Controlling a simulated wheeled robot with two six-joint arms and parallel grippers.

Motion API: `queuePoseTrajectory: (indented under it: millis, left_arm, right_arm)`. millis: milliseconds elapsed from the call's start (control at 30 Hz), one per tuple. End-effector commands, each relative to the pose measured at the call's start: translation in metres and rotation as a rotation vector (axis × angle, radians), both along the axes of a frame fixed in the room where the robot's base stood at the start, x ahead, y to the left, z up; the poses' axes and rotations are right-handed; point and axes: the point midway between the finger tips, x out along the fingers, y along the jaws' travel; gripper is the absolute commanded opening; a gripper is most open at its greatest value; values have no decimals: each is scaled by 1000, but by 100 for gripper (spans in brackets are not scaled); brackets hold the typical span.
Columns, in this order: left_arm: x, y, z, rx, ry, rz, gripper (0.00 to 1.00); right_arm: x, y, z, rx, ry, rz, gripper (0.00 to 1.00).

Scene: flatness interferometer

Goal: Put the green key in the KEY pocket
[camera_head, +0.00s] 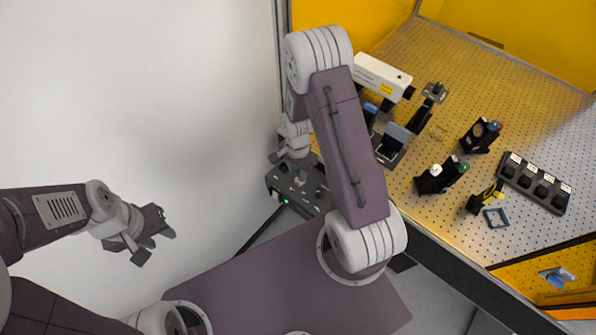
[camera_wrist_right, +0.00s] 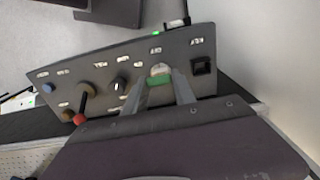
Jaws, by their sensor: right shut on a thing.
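The green key (camera_wrist_right: 160,80) is between the fingers of my right gripper (camera_wrist_right: 167,90) in the right wrist view. The gripper is shut on it. The key's far end is at a pale round fitting (camera_wrist_right: 160,69) on the dark control panel (camera_wrist_right: 125,85); I cannot tell whether it sits in it or just above. In the head view my right gripper (camera_head: 291,158) is over the panel (camera_head: 307,192), and the key is not distinguishable. My left gripper (camera_head: 157,246) is open and empty, away at the left. I cannot read which pocket is marked KEY.
The panel also carries a red-tipped lever (camera_wrist_right: 82,108), a black knob (camera_wrist_right: 118,84) and a square black button (camera_wrist_right: 202,65). On the perforated table (camera_head: 450,225) stand a white laser box (camera_head: 382,76), several optic mounts and a black labelled rack (camera_head: 534,183).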

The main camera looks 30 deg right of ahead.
Motion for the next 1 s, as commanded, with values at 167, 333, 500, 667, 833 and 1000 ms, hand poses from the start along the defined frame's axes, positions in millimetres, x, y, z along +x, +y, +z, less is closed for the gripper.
queuePoseTrajectory:
  millis: [167, 333, 500, 667, 833, 1000]
  left_arm:
    - [0, 0, 13, 0, 0, 0, 36]
    - [0, 0, 22, 0, 0, 0, 36]
    - [0, 0, 31, 0, 0, 0, 36]
    - [0, 0, 36, 0, 0, 0, 36]
    - [0, 0, 34, 0, 0, 0, 36]
    - [0, 0, 34, 0, 0, 0, 36]
  right_arm:
    - [0, 0, 14, 0, -1, 0, 0]
    - [0, 0, 25, 0, -1, 0, 0]
    - [0, 0, 35, 0, -1, 0, 0]
    - [0, 0, 41, 0, 0, 0, 0]
    - [0, 0, 40, 0, 0, 0, 0]
    - [0, 0, 40, 8, 4, 4, 0]
